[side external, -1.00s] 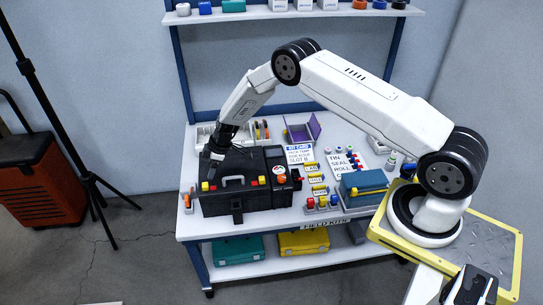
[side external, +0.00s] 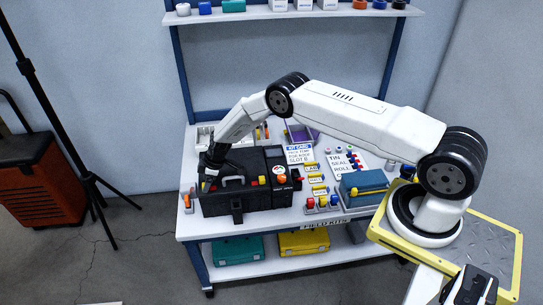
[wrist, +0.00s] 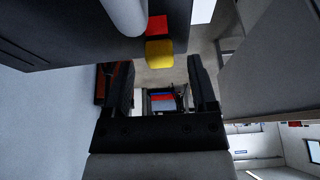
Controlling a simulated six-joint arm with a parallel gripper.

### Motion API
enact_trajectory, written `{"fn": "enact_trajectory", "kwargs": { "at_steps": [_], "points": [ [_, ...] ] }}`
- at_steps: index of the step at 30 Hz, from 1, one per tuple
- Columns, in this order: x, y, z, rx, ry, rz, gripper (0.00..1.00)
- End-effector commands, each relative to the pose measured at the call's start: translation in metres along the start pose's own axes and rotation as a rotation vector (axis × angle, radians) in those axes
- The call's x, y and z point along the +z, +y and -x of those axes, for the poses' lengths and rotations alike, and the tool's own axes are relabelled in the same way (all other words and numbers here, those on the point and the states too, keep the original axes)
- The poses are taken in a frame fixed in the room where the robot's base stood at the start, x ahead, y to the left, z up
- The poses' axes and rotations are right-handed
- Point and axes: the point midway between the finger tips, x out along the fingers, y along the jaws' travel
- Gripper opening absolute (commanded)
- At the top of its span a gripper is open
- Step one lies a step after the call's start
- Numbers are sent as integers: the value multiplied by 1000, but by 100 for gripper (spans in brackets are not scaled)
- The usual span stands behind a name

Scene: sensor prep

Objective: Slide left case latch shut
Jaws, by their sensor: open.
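The black case (side external: 262,199) sits closed at the front left of the bench, with a grey handle (side external: 233,179) on it. Its left latch shows a yellow part (side external: 205,187) at the case's left end. In the wrist view the yellow block (wrist: 159,54) lies beside a red block (wrist: 157,26), next to the grey handle (wrist: 124,14). My gripper (wrist: 162,75) is open, and nothing shows held between its fingers. In the side view my gripper (side external: 208,171) is low over the case's left end, close to the latch. Whether it touches the latch is hidden.
A second latch (side external: 262,180) is on the case's right. A small orange-and-grey item (side external: 188,201) stands left of the case. Yellow labelled blocks (side external: 317,178), coloured knobs (side external: 322,202) and a teal box (side external: 363,186) are to the right. A purple bin (side external: 302,133) stands behind.

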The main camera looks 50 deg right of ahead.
Motion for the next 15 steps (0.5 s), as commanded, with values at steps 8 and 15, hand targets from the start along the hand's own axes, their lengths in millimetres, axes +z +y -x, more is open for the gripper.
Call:
{"fn": "enact_trajectory", "kwargs": {
  "at_steps": [8,15],
  "points": [
    [0,-1,-11,0,0,0,74],
    [0,0,-12,1,1,0,74]
  ]
}}
